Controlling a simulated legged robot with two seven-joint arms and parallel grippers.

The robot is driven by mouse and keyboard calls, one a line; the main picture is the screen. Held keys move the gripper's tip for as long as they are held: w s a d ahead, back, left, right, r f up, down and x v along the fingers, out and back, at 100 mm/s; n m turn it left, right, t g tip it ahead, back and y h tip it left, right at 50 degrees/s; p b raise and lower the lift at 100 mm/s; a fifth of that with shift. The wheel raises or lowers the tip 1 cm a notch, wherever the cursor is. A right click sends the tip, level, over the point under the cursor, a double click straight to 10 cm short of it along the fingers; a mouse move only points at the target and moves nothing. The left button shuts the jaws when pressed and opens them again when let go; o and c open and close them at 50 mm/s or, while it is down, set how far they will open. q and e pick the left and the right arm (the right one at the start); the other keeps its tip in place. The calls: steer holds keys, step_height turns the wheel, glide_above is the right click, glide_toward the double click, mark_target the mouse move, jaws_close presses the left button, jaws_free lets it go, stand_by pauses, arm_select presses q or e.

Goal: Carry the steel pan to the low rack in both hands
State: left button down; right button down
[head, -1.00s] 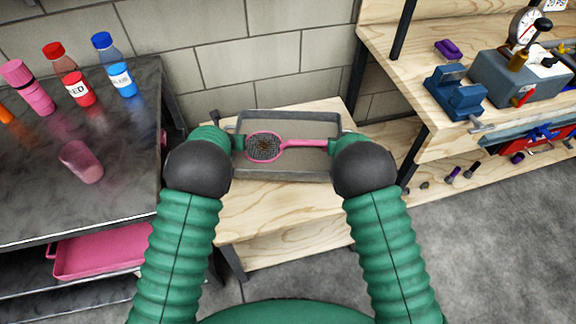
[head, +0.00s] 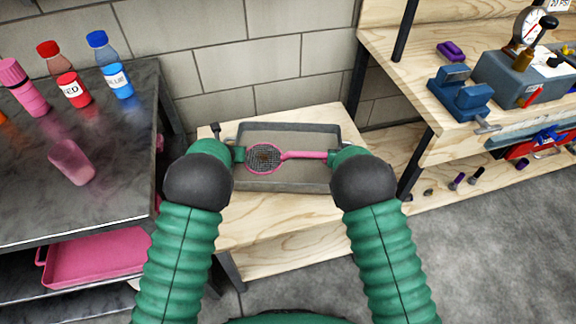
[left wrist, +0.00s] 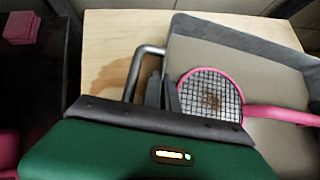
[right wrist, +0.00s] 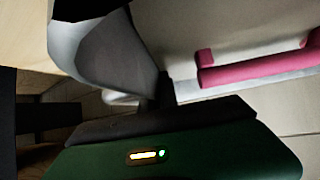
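The steel pan (head: 300,137) is a grey rectangular tray with a pink-handled mesh strainer (head: 264,159) lying in it. It appears level above the wooden low rack (head: 262,232); I cannot tell whether it touches the top. My left gripper (head: 239,155) is at the pan's left end, its dark fingers closed at the bar handle (left wrist: 139,66) in the left wrist view. My right gripper (head: 333,156) is at the right end; in the right wrist view its fingers meet the pan's end (right wrist: 92,52), and the handle is mostly hidden.
A dark table (head: 105,205) at left holds a pink cup (head: 71,162) and several bottles; a pink tray (head: 95,258) lies on its lower shelf. A wooden workbench (head: 425,95) with a blue vise (head: 460,94) stands at right. A block wall is behind.

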arm_select(q)
steer(key=shift+f+b, duration=0.35)
steer(key=shift+f, duration=0.25)
arm_select(e)
steer(key=shift+w+f, duration=0.1)
steer(key=shift+f, duration=0.45)
arm_select(q)
steer(key=c, duration=1.9)
jaws_free()
steer(key=shift+r+p, duration=0.3)
arm_select(e)
steer(key=c, duration=1.9)
jaws_free()
steer(key=shift+r, duration=0.25)
arm_select(q)
steer(key=shift+o, duration=1.1)
arm_select(e)
steer(key=shift+o, duration=1.4)
arm_select(q)
steer(key=v, duration=1.1)
steer(key=shift+s+r, duration=0.2)
steer(key=shift+s, duration=0.05)
steer(key=shift+s+r, duration=0.1)
arm_select(e)
steer(key=shift+s+r, duration=0.2)
steer(key=shift+s, duration=0.05)
steer(key=v, duration=1.1)
steer(key=shift+s+r, duration=0.15)
steer(key=shift+s, duration=0.1)
